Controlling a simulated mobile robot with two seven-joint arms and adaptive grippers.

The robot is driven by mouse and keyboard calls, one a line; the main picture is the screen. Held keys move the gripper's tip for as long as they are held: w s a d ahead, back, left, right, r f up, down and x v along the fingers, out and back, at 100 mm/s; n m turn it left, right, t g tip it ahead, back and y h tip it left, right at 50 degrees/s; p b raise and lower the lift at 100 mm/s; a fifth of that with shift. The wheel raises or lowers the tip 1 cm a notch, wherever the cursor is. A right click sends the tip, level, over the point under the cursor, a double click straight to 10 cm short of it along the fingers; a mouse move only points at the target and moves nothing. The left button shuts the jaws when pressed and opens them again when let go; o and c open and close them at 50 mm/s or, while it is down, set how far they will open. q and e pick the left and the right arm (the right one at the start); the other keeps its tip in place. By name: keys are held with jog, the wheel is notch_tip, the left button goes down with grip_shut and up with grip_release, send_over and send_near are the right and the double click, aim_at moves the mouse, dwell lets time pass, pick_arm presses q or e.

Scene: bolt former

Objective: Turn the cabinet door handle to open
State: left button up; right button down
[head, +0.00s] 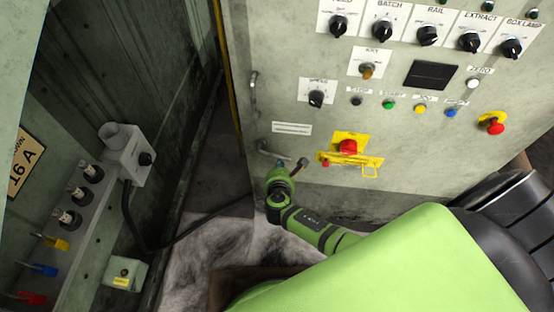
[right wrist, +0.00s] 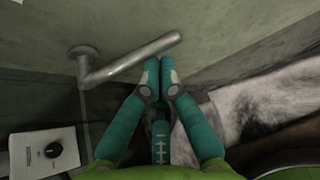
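The grey metal lever handle (head: 268,151) is low on the left side of the pale grey-green cabinet front (head: 225,60). In the right wrist view the lever (right wrist: 135,60) sticks out from its round mount and points right. My right gripper (head: 281,168) is at the handle in the head view, partly covering that area. In the right wrist view its teal fingertips (right wrist: 159,66) are together with nothing visible between them, close beside the lever's free end. I cannot tell whether they touch it. My left gripper is not in view.
A red emergency button (head: 347,147) on a yellow plate is right of the handle. Knobs and coloured buttons fill the panel above. On the left are a grey switch box (head: 128,152), a black cable (head: 180,243) and coloured plugs (head: 45,268).

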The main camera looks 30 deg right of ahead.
pick_arm(q)
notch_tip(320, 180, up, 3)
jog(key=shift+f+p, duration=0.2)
jog(key=shift+p, duration=0.65)
pick_arm(e)
jog(key=shift+s+d+r+n+h, duration=0.15)
jog(key=shift+r+n+h, duration=0.2)
jog(key=shift+r, duration=0.45)
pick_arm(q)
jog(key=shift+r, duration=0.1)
